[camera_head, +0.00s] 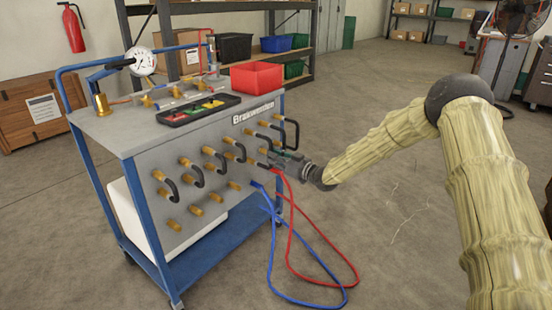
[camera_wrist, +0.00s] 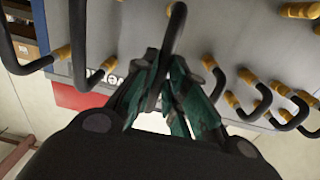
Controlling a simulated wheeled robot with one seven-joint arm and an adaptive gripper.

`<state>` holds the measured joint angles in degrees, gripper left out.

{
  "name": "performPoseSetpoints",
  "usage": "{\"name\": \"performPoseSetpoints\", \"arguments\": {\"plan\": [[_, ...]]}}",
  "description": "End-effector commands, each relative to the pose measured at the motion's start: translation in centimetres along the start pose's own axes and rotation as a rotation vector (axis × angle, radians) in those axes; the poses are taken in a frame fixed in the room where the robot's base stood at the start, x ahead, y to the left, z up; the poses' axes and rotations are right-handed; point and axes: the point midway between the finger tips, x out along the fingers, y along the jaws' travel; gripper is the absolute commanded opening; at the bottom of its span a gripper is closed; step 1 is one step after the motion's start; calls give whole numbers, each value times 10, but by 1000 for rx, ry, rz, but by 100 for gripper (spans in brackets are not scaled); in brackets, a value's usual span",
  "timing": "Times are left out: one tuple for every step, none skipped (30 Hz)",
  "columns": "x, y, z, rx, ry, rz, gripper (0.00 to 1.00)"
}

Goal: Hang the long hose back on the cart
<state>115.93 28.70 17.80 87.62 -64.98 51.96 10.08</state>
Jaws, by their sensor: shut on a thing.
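The cart (camera_head: 135,130) has a grey top, a blue frame and a grey front panel with rows of brass fittings. Several short black hoses bend between fittings (camera_head: 192,170). My gripper (camera_head: 284,160) is at the right part of the panel, close to it. In the wrist view, its green-lined fingers (camera_wrist: 170,95) are shut on a black hose (camera_wrist: 172,35), which runs up between them toward the panel. I cannot see both ends of this hose. A longer black hose (camera_wrist: 77,45) hangs beside it on the left in the wrist view.
A red hose (camera_head: 335,262) and a blue hose (camera_head: 275,265) droop from the panel to the floor below my gripper. A red bin (camera_head: 257,76) and a black tray (camera_head: 190,110) stand on the cart top.

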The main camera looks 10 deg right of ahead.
Motion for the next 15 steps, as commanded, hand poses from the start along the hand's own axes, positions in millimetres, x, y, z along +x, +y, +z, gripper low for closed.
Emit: {"name": "performPoseSetpoints", "arguments": {"plan": [[0,0,-1,0,1,0,0],[0,0,-1,0,1,0,0],[0,0,-1,0,1,0,0],[0,0,-1,0,1,0,0],[1,0,-1,0,1,0,0],[1,0,-1,0,1,0,0],[1,0,-1,0,1,0,0],[2,0,-1,0,1,0,0],[3,0,-1,-1,1,0,0],[3,0,-1,-1,1,0,0],[4,0,-1,-1,1,0,0],[5,0,-1,-1,1,0,0],[6,0,-1,-1,1,0,0],[6,0,-1,-1,1,0,0],[7,0,-1,-1,1,0,0]]}}
